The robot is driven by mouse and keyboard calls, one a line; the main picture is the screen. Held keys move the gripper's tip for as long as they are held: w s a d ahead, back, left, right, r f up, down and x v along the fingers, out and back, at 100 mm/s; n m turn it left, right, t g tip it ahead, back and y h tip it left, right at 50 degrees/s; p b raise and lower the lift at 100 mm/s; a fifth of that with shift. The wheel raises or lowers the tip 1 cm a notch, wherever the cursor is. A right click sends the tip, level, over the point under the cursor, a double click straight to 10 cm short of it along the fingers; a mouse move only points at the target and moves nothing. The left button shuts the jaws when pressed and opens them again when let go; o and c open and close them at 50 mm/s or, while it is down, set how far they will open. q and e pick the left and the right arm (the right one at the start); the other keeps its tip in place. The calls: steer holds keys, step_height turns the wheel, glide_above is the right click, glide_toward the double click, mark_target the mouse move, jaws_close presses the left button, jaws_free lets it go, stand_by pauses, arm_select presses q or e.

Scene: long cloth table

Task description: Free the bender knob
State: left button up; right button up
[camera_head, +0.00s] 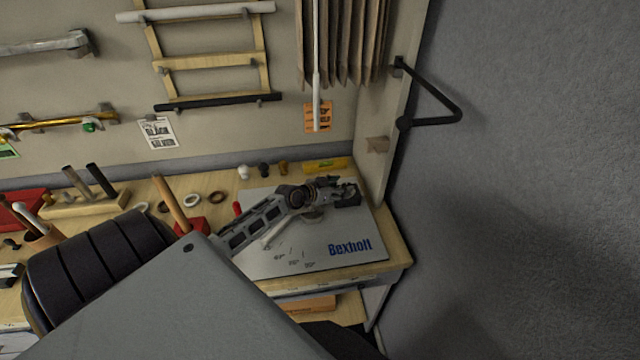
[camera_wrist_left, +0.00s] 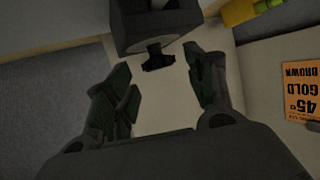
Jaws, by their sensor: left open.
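The bender stands on a grey plate (camera_head: 300,252) marked "Bexholt" at the right end of the bench, with angle marks on it. In the left wrist view a black knob (camera_wrist_left: 157,58) juts from a dark block (camera_wrist_left: 155,25). My left gripper (camera_head: 347,191) is over the back of the plate. In the wrist view its two fingers (camera_wrist_left: 163,75) are apart, with the knob ahead between their tips and gaps on both sides. In the head view the gripper and a grey slotted arm hide much of the bender, and I cannot make out the knob. My right gripper is not in view.
An orange card (camera_head: 318,117) hangs on the back wall. A black bracket (camera_head: 432,121) juts out at right.

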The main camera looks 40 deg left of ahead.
arm_select(q)
steer(key=v, duration=1)
steer(key=shift+s, duration=0.2)
stand_by(0.5)
steer(key=shift+r, duration=0.15)
stand_by(0.6)
